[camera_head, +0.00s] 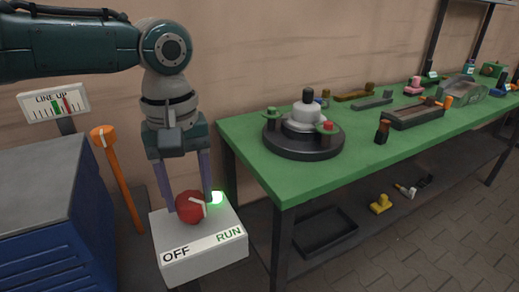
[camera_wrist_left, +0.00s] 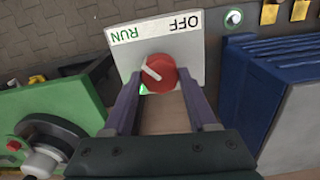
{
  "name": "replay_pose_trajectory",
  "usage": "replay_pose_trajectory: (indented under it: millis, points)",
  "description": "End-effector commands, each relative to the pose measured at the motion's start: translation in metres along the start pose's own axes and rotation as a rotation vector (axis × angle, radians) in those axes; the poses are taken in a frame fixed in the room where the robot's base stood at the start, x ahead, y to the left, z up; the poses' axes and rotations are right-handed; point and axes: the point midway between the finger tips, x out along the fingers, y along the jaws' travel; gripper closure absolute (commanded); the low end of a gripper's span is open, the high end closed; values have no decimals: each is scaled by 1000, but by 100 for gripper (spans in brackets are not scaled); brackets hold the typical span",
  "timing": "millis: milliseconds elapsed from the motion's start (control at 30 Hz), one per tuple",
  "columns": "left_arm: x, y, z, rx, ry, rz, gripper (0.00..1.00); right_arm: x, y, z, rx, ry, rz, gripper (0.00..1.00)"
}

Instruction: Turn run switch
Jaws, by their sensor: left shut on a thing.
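The run switch is a red round knob (camera_head: 190,208) on top of a white box (camera_head: 190,262) marked OFF on the left and RUN on the right. A green lamp (camera_head: 217,197) glows behind the knob on the right. My left gripper (camera_head: 191,200) points down with its two fingers on either side of the knob, shut on it. In the left wrist view the knob (camera_wrist_left: 158,73) sits between the fingertips (camera_wrist_left: 157,82), and its white pointer slants toward the RUN side. My right gripper is not in view.
A green table (camera_head: 240,140) with a round dark fixture (camera_head: 303,140) and several parts stands right of the box. A blue cabinet (camera_head: 50,245) is at the left. An orange-handled tool (camera_head: 118,175) and a LINE UP gauge (camera_head: 54,103) stand behind.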

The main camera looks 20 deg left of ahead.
Motion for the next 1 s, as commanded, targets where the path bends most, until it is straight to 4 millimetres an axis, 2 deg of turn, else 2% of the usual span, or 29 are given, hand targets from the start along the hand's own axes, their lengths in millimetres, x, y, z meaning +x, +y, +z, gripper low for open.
replay_pose_trajectory:
  millis: [100,267,467,700,1000]
  points:
    - [0,0,0,0,0,-1,98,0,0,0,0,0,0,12]
    - [-1,0,0,8,0,-1,98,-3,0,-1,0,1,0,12]
    - [-4,0,1,65,-3,-1,98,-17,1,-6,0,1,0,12]
    - [-5,0,2,231,-5,-2,98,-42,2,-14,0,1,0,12]
    - [-2,0,1,513,-3,0,98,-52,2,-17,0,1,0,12]
